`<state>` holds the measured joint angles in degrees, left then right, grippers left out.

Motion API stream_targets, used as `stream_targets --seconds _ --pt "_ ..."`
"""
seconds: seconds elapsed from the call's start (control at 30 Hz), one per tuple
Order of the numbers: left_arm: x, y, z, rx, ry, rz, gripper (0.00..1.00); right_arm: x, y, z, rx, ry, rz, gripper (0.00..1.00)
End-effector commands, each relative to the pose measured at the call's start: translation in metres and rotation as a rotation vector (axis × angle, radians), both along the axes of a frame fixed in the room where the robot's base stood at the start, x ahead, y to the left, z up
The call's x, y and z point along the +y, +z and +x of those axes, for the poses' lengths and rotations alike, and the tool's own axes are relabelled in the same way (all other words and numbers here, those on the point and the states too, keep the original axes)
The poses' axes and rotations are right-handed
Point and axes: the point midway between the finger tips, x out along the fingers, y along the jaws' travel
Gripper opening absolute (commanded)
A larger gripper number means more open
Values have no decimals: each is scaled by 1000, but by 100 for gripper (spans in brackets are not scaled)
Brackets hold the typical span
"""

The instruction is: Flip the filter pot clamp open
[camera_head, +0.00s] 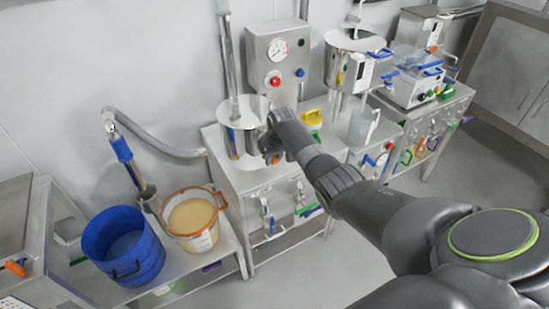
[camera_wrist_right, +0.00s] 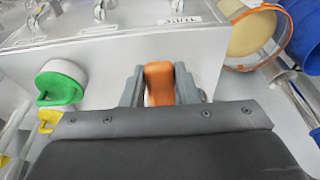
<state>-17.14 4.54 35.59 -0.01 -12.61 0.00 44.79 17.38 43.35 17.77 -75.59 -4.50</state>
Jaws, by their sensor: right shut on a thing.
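The filter pot (camera_head: 236,138) is a steel cylinder with a wide rim on the bench at the middle of the head view. My right arm reaches in from the lower right, and my right gripper (camera_head: 273,157) is at the pot's right side. In the right wrist view, my right gripper (camera_wrist_right: 160,88) is shut on the orange clamp handle (camera_wrist_right: 158,80), one finger on each side. The handle's far part and the clamp's hinge are hidden, so I cannot tell how far the clamp is turned. My left gripper is not in view.
A panel with a gauge (camera_head: 278,50) stands behind the pot. A yellow-and-green item (camera_head: 313,119) is right of the gripper, on the bench. A blue bucket (camera_head: 122,248) and an orange-rimmed tub (camera_head: 193,218) stand on the lower left shelf. Floor space is clear in front.

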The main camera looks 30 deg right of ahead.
Motion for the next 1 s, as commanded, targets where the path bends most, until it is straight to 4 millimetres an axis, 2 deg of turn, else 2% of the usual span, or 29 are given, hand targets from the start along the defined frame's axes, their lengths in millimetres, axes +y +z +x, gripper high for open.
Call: stream_targets --seconds 0.03,0.27,0.3,0.43,0.77,1.0 --pt "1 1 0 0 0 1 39 -3 20 15 -51 -2 -10 0" --pt "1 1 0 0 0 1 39 -3 20 15 -51 -2 -11 0" --pt "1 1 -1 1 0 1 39 -3 20 15 -52 -2 -10 32" --pt "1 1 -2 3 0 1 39 -2 19 14 -48 -1 -9 49" --pt "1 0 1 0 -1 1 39 0 16 11 -38 3 -5 49" --pt "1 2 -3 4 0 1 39 0 34 6 -38 3 -5 49"
